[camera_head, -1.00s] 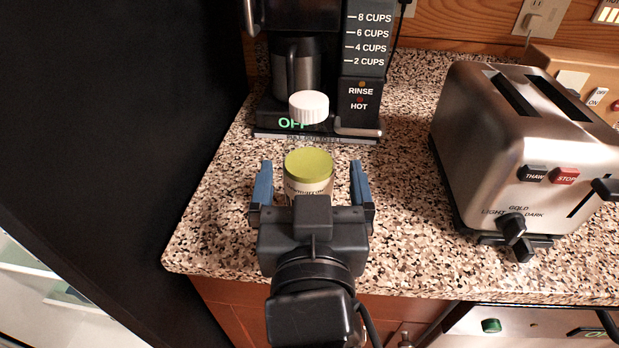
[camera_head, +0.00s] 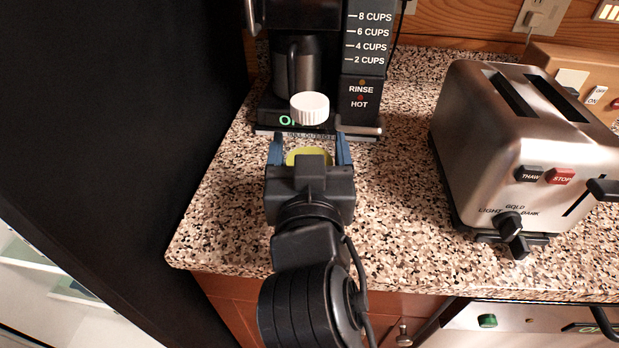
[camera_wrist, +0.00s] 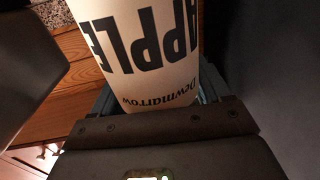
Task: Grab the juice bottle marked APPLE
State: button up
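The APPLE juice bottle has a white cap (camera_head: 309,108), a clear upper part, yellow-green juice (camera_head: 305,155) and a pale label. It stands upright on the counter just before the coffee maker. In the wrist view its label (camera_wrist: 150,50) reads APPLE and Dewmarrow upside down, close against my palm. My gripper (camera_head: 309,146) reaches the bottle from the front, with one blue finger on each side. The fingers look closed in against its sides, and the bottle is between them. My gripper hides the lower bottle in the head view.
The coffee maker (camera_head: 361,88) with a dark carafe (camera_head: 297,68) is right behind the bottle. A steel toaster (camera_head: 500,145) stands to the right. The speckled counter (camera_head: 395,220) is clear between it and my arm. A black panel (camera_head: 110,130) borders the left.

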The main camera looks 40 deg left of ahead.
jog(key=c, duration=1)
jog(key=shift+r, duration=0.1)
jog(key=shift+c, duration=0.6)
